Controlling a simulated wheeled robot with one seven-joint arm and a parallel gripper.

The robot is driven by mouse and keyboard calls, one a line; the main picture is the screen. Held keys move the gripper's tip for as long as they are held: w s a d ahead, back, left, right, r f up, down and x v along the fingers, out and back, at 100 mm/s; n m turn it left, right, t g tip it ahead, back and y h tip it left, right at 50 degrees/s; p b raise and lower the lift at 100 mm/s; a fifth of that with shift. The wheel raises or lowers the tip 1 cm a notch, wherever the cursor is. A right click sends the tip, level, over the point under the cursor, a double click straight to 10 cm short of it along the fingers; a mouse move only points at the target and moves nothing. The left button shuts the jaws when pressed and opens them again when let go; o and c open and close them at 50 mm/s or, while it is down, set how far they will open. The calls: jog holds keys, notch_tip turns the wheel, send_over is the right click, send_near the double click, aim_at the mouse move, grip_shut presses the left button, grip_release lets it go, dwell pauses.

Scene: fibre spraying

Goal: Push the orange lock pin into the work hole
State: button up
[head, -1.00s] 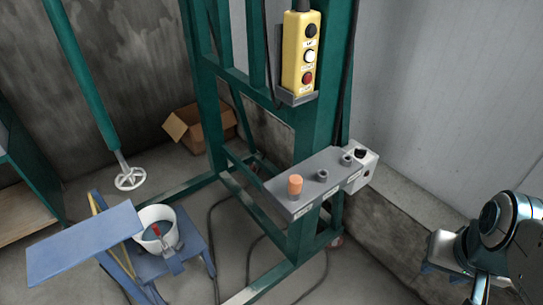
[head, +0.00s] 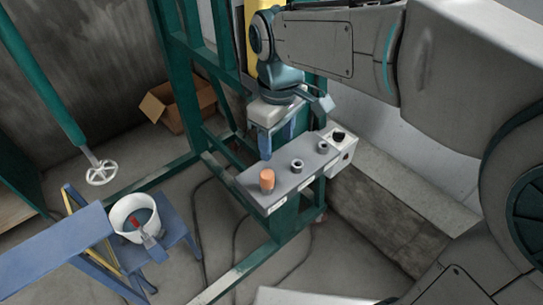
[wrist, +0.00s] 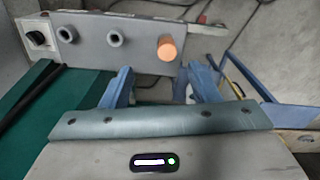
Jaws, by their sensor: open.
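The orange lock pin (head: 267,180) stands upright at the left end of the grey bracket (head: 256,198), seated in one of its positions. It also shows in the wrist view (wrist: 167,47), beyond the fingertips. Two grey ring-shaped holes, the middle one (head: 297,165) and the far one (head: 323,147), are empty of orange; which is the work hole cannot be read. My gripper (head: 272,143) is open and empty, behind the bracket near the pin, apart from it. In the wrist view its blue fingers (wrist: 163,80) spread below the bracket and pin.
A white box with a black knob (head: 341,145) sits at the bracket's far end. A green frame (head: 178,70) rises behind. A white bucket (head: 122,212) stands on a blue stool at left. A cardboard box (head: 165,108) lies on the floor. My arm covers the yellow control pendant partly.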

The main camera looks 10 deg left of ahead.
aim_at(267, 174)
jog(key=shift+n, duration=0.4)
jog(key=f, duration=0.3)
jog(key=a+f, duration=0.1)
jog(key=f, duration=0.3)
jog(key=shift+a, duration=0.2)
jog(key=shift+a+f+p, duration=0.15)
jog(key=shift+f+p, duration=0.1)
jog(key=shift+f, duration=1.4)
jog(key=shift+a+f+p, duration=0.15)
jog(key=shift+f+p, duration=0.05)
jog(key=shift+f, duration=1.4)
jog(key=c, duration=1.1)
